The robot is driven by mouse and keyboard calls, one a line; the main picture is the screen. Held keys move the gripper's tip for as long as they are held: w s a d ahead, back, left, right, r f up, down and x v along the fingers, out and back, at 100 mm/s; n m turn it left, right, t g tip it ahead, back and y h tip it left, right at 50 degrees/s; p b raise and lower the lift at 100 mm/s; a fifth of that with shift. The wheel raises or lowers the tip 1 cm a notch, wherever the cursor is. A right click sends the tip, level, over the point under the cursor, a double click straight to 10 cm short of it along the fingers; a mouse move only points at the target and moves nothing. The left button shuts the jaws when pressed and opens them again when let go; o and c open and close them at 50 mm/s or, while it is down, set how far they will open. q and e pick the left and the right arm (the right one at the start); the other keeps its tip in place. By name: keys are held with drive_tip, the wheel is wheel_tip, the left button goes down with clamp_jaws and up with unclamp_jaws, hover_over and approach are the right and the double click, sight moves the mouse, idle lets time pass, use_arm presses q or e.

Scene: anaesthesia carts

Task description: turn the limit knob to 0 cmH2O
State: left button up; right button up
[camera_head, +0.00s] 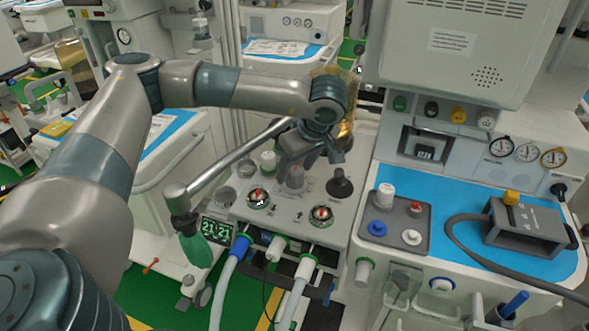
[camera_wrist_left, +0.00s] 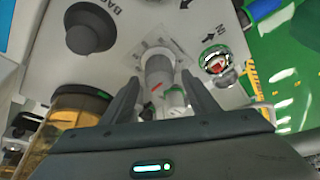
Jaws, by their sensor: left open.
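The limit knob (camera_head: 295,180) is a pale grey cylinder standing on the top panel of the machine's breathing block. In the left wrist view the knob (camera_wrist_left: 158,66) rises from a printed plate and shows a red mark on its side. The scale print is too small to read. My left gripper (camera_head: 298,162) is above the knob, pointing down at it. In the left wrist view my left gripper (camera_wrist_left: 160,84) is open, with one finger on each side of the knob. I cannot tell whether either finger touches it. My right gripper is not in view.
Two round gauges (camera_head: 258,197) (camera_head: 321,214) sit on the same panel. A black knob (camera_head: 340,184) stands to the right. A bag arm (camera_head: 232,160) with a green bag (camera_head: 194,247) runs close on the left. Hoses hang at the front, below the panel.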

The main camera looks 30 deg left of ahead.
use_arm(q)
drive_tip(key=shift+w+a+f, duration=0.1)
drive_tip(key=shift+a+f, duration=0.2)
drive_tip(key=shift+f, duration=0.55)
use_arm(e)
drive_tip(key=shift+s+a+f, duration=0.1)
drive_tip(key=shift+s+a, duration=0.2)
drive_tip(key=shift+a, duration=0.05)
use_arm(q)
drive_tip(key=c, duration=1)
drive_tip(key=shift+c, duration=0.2)
drive_tip(key=shift+n, duration=0.3)
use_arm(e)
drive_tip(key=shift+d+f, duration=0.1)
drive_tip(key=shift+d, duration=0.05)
